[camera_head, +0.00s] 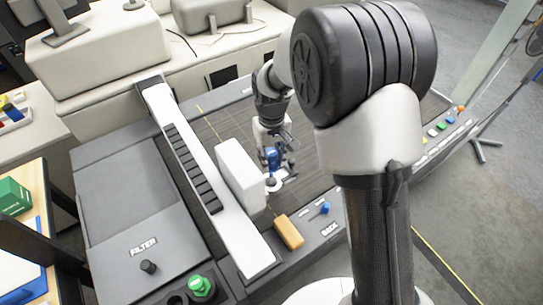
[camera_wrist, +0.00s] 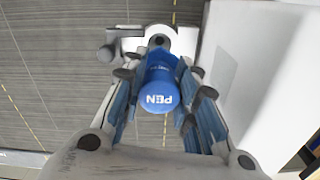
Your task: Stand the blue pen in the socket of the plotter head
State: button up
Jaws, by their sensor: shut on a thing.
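The blue pen (camera_head: 272,155) is held in my gripper (camera_head: 279,160), seen from afar in the head view. In the wrist view the pen (camera_wrist: 159,92) sits between the two fingers of my gripper (camera_wrist: 160,76), its round end marked PEN facing the camera. The plotter head is a white box (camera_head: 240,174) just left of the gripper; it fills the right side of the wrist view (camera_wrist: 265,70). A white rounded socket part (camera_wrist: 160,37) shows beyond the pen, and low beside the box in the head view (camera_head: 273,185). I cannot tell whether the pen's lower end is in it.
A white gantry rail (camera_head: 205,180) runs along the dark plotter bed (camera_head: 220,122). An orange block (camera_head: 288,231) and a blue knob (camera_head: 324,208) are on the front edge. A green button (camera_head: 201,286) is at the bottom. My arm hides part of the bed's right side.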

aim_at(271, 173)
jog(key=shift+f, duration=0.1)
jog(key=shift+f+b, duration=0.95)
jog(key=shift+f, duration=0.45)
jog(key=shift+f+b, duration=0.5)
jog(key=shift+f, duration=0.2)
jog(key=shift+f, duration=0.25)
jog(key=shift+f+b, duration=1.3)
jog(key=shift+f, duration=0.4)
jog(key=o, duration=1.1)
